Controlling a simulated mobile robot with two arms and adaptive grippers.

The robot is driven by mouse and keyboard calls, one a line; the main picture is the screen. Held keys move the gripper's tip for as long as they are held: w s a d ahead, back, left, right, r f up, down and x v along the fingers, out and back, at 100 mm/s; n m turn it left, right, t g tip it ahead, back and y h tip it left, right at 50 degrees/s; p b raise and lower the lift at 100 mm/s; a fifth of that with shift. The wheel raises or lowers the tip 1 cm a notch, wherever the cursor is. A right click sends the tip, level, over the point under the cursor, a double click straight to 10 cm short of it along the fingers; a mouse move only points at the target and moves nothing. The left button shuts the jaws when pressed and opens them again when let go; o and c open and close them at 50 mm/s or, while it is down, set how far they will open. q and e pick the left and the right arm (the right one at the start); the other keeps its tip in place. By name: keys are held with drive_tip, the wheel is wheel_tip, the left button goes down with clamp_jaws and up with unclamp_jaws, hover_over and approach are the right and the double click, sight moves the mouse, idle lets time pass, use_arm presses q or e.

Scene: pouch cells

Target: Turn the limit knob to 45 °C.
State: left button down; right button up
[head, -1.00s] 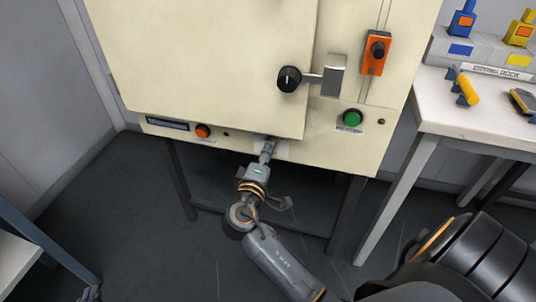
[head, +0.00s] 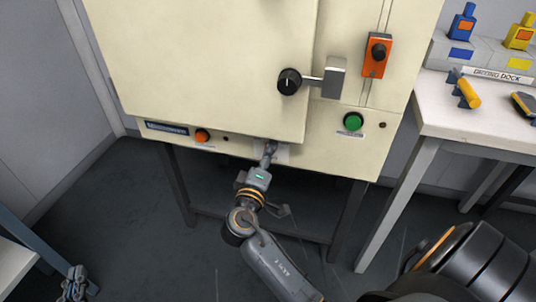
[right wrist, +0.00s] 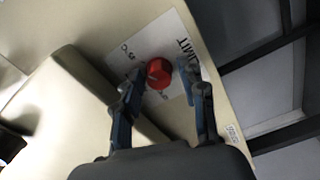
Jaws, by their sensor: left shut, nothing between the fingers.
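The limit knob (right wrist: 159,73) is small, red and round, on a white label (right wrist: 178,45) marked LIMIT on the cabinet's cream front. My right gripper (right wrist: 157,80) is open in the right wrist view, with its fingers apart on either side of the knob; I cannot tell whether either touches it. The knob's pointer and setting are too small to read. In the head view my right gripper (head: 268,152) is at the lower panel and mostly hides the knob. My left gripper (head: 76,272) is shut and empty at the bottom left, away from the cabinet.
The cream cabinet (head: 200,60) has a door with a black knob (head: 289,81) and metal latch (head: 333,78). An orange button (head: 202,135) and green button (head: 353,121) flank the right gripper. A white bench (head: 455,110) stands at right.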

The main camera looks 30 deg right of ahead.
idle(0.3)
drive_tip(key=v, duration=1.2)
drive_tip(key=shift+w, duration=0.1)
